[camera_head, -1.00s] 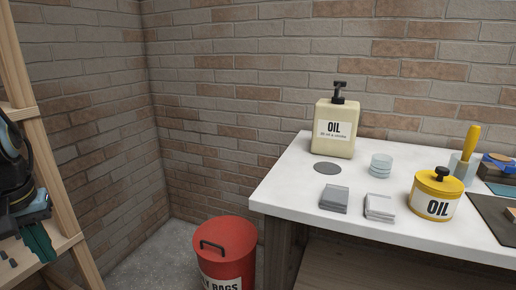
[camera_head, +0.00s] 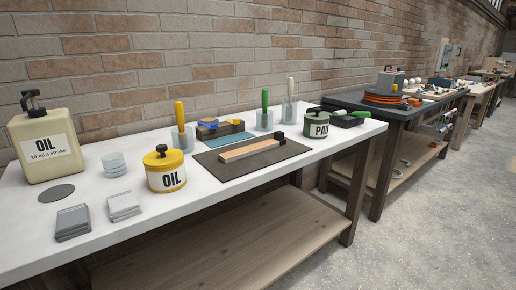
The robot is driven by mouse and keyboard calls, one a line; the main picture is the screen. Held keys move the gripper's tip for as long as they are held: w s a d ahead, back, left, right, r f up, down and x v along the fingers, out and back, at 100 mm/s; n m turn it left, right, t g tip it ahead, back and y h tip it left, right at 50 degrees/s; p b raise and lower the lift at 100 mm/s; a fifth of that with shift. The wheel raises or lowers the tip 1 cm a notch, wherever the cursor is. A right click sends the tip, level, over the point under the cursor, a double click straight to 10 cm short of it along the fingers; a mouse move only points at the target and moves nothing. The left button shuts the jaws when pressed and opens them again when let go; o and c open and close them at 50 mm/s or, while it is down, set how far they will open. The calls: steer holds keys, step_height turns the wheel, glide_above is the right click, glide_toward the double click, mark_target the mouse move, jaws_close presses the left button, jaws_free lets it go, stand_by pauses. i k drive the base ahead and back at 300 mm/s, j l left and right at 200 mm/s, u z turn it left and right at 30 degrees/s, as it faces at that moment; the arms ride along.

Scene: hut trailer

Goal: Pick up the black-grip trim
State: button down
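A light wooden trim strip (camera_head: 250,150) with a small black block or grip (camera_head: 280,138) at its right end lies on a dark mat (camera_head: 223,170) on the white workbench (camera_head: 130,213). I cannot tell whether the black part is fixed to the strip. My gripper is not in view.
A yellow oil tin (camera_head: 165,172) stands left of the mat and a dark green tin (camera_head: 317,124) right of it. Behind are cups with yellow (camera_head: 182,139), green (camera_head: 265,119) and pale-handled tools. A cream oil bottle (camera_head: 42,140) stands far left. Open floor (camera_head: 430,215) lies right.

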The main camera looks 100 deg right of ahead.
mark_target(279, 140)
steer(key=k+l, duration=0.2)
steer(key=l, duration=0.2)
steer(key=k+l, duration=0.45)
steer(key=l, duration=0.3)
steer(key=k+l, duration=0.25)
steer(key=l, duration=0.15)
steer(key=k+l+z, duration=0.1)
steer(key=l, duration=0.25)
steer(key=k+l, duration=0.55)
steer(key=l, duration=0.25)
steer(key=k+l, duration=0.2)
steer(key=l, duration=0.2)
